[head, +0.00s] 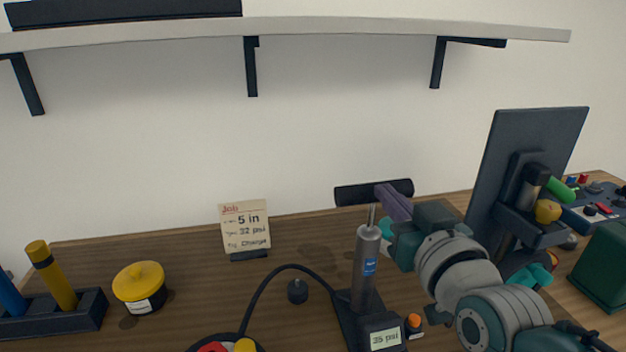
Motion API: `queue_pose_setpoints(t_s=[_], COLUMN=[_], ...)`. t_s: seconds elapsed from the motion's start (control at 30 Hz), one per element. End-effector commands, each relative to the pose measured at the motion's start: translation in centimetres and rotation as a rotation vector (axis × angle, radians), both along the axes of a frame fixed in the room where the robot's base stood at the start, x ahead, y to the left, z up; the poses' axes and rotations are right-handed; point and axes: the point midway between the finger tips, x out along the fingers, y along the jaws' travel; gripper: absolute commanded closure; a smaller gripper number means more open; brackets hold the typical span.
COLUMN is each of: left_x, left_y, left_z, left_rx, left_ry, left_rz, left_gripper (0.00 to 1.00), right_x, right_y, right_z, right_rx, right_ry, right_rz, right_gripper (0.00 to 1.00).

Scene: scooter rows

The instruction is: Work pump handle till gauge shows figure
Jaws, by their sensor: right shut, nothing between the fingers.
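The pump (364,262) stands upright on the bench, a grey cylinder with a blue label on a black base. Its black bar handle (352,194) sits on a thin rod a short way above the cylinder. The small gauge display (385,338) at the base appears to read 35 psi. A job card (244,228) behind it shows 5 in and 32 psi; its last line is hard to read. My right gripper (385,188) has its purple fingers shut at the handle, in front of its right half; whether they touch it is unclear. My left gripper is out of view.
A black hose (258,292) curves left from the pump. An orange-topped button (413,322) is beside the base. A yellow-lidded pot (139,284) and a black holder (60,318) stand left. A dark panel (525,150) rises right. A shelf (320,27) hangs above.

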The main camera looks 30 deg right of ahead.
Motion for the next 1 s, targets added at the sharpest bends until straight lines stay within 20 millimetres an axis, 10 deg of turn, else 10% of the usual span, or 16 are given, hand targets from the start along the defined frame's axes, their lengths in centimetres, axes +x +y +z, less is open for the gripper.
queue_pose_setpoints(t_s=[0.4, 1.0], left_x=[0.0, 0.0], left_y=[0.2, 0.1], left_z=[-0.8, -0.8], left_rx=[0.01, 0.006], left_ry=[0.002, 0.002], left_rz=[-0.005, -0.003], left_gripper=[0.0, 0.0], right_x=[-8.1, -9.1], right_y=[2.0, 2.2], right_z=[-0.3, -0.1], right_rx=[0.003, 0.002], right_ry=[0.007, 0.003], right_rz=[0.0, 0.0], right_gripper=[1.0, 1.0])
